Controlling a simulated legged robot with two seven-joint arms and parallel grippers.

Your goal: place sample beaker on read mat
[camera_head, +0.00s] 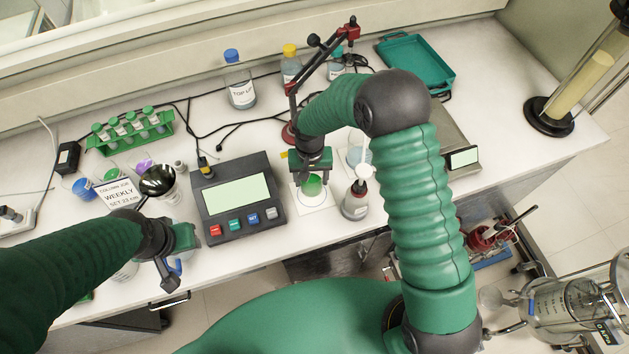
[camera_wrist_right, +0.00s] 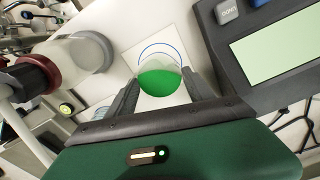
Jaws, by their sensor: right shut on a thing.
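The sample beaker (camera_head: 313,186) is clear glass with green liquid. My right gripper (camera_head: 312,173) is shut on it. The right wrist view shows the beaker (camera_wrist_right: 160,82) between the two fingers.
The keypad box (camera_head: 238,196) stands close left of the mat. A red-based stand (camera_head: 289,134) is behind. A green tube rack (camera_head: 130,132) and a teal tray (camera_head: 416,62) are farther off.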

